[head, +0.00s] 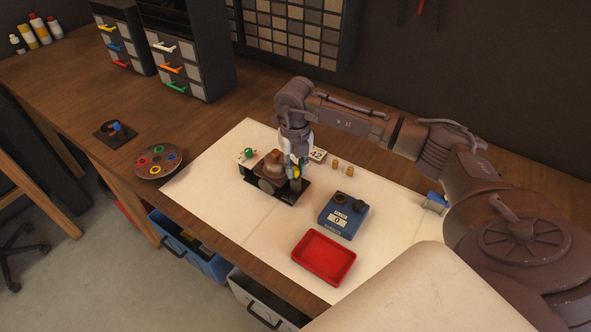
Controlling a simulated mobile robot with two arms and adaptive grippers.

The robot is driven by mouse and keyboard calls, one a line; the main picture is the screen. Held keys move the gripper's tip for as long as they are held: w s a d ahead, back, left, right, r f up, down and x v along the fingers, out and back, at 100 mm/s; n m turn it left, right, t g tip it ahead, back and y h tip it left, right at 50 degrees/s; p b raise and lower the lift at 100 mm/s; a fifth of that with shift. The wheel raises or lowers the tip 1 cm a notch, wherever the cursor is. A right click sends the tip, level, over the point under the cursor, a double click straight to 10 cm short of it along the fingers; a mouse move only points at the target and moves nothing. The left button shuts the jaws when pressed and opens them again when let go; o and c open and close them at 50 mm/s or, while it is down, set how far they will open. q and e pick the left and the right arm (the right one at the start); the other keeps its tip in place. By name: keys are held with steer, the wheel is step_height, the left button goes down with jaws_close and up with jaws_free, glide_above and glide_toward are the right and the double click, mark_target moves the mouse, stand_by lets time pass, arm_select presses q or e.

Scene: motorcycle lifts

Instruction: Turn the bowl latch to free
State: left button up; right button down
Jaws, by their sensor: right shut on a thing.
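A small bench device with a dark base (290,194) stands on the pale mat. It carries a brown, rounded bowl-like part (272,165) and has a green knob (248,153) at its left. My right gripper (295,178) reaches down from above at the device's right side, close beside the bowl part. Its fingers are shut on a small part there, which looks like the bowl latch; the fingers hide most of it, and its turn cannot be read. A small yellow spot shows at the fingers. My left gripper is not in view.
A blue box with dark knobs (341,217) and a red tray (323,257) sit in front right. A card marked 43 (318,154) and small brass pieces (343,167) lie behind. A round dish (158,161) is left. The mat's left part (205,183) is clear.

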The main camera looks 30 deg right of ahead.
steer(key=n+b, duration=0.3)
steer(key=shift+f+n, duration=0.15)
steer(key=shift+n, duration=0.15)
steer(key=n+b, duration=0.4)
steer(key=shift+n, duration=0.3)
steer(key=n+b, duration=0.2)
steer(key=n, duration=0.2)
steer(key=shift+b, duration=0.4)
steer(key=shift+r+n+b, duration=0.2)
steer(key=shift+n+b, duration=0.7)
steer(key=shift+n, duration=1.1)
steer(key=c, duration=1)
jaws_free()
